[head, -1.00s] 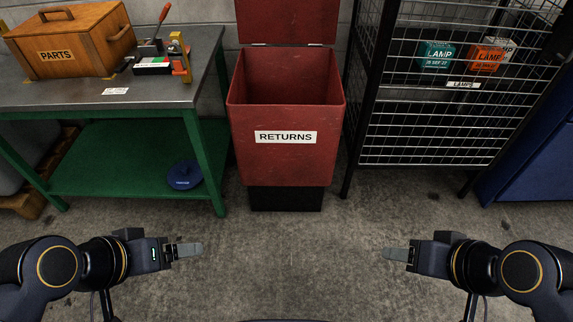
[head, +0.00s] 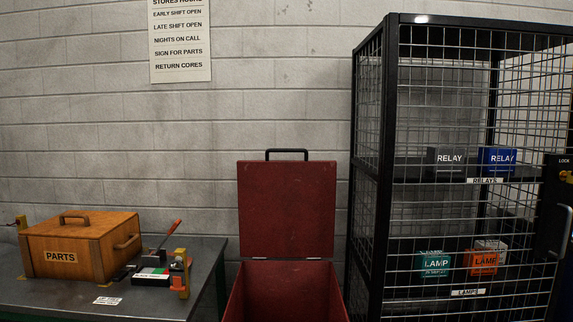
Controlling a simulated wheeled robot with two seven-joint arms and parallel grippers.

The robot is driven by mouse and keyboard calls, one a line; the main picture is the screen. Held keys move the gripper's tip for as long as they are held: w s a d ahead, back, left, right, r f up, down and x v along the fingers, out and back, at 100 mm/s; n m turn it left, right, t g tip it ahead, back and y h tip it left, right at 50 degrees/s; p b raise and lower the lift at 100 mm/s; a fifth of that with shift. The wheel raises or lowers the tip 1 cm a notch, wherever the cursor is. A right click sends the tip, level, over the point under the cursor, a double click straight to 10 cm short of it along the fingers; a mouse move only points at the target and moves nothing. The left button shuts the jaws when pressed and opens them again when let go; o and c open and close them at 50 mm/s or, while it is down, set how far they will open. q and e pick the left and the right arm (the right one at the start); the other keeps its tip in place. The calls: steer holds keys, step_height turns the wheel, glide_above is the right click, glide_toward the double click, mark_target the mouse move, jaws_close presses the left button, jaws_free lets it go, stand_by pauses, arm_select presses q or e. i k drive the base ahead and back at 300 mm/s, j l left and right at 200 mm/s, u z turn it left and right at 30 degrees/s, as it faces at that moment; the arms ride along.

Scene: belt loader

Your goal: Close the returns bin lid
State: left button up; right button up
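The returns bin (head: 252,297) is a red box at the bottom middle of the head view, with its top opening showing and its lower part cut off by the frame. Its red lid (head: 287,208) stands upright at the back of the bin, open, against the block wall. Hinges join the lid's lower edge to the bin. A black handle (head: 287,151) sits on the lid's top edge. Neither of my grippers is in view now.
A metal bench with a wooden PARTS box (head: 79,247) and a red-handled tool (head: 169,240) stands left of the bin. A black wire cage (head: 366,180) with RELAY and LAMP boxes stands close on the right. A sign (head: 180,40) hangs on the wall.

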mark_target(286, 209)
steer(key=z, duration=0.25)
steer(key=i+j+z, duration=0.1)
steer(key=i+z, duration=0.35)
steer(key=i+j+z, duration=0.2)
steer(key=z, duration=0.3)
